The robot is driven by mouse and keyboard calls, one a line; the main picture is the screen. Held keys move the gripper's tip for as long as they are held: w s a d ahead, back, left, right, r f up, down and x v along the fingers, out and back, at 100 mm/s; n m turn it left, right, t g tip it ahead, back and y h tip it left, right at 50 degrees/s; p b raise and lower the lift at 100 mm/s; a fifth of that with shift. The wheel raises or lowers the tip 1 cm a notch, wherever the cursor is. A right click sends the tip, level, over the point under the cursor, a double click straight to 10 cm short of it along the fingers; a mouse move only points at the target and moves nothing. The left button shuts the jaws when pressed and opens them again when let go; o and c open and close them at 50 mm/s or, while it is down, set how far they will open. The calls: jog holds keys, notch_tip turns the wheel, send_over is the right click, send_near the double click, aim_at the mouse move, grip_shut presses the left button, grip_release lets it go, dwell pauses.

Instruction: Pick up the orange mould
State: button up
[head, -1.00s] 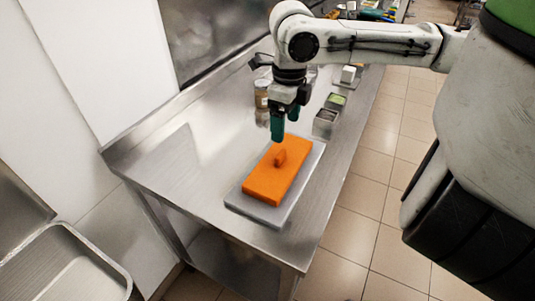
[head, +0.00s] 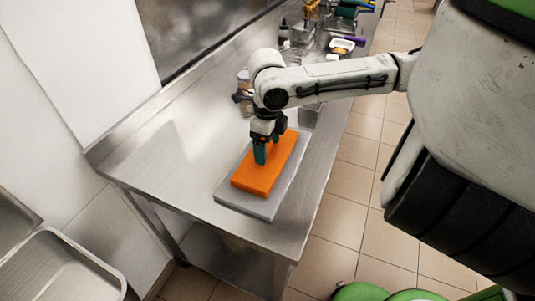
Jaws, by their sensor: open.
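The orange mould (head: 259,181) is a flat rectangular block. It lies on a grey tray (head: 247,207) on the steel table. My gripper (head: 266,153) points down over the middle of the mould, with its green fingers open. The fingers are at the raised knob on the mould's top, which they now hide. I cannot tell whether the fingers touch the mould.
The steel table (head: 165,165) is bare to the left of the tray. Bottles and small containers (head: 310,35) stand at its far end. A metal basin (head: 62,262) is at the lower left. Tiled floor (head: 338,215) lies to the right.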

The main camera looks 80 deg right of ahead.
jog(key=shift+f, duration=0.1)
jog(key=shift+c, duration=0.2)
jog(key=c, duration=1.1)
jog(key=shift+r, duration=0.65)
jog(key=s+d+r, duration=0.2)
jog(key=s+r, duration=0.2)
jog(key=s+d+r+b, duration=0.1)
jog(key=s+d+r, duration=0.1)
jog(key=s+r, duration=0.2)
jog(key=s+d+r, duration=0.2)
jog(key=s+r, duration=0.1)
jog(key=s, duration=0.1)
jog(key=shift+s+r+b, duration=0.3)
jog(key=shift+r+b, duration=0.1)
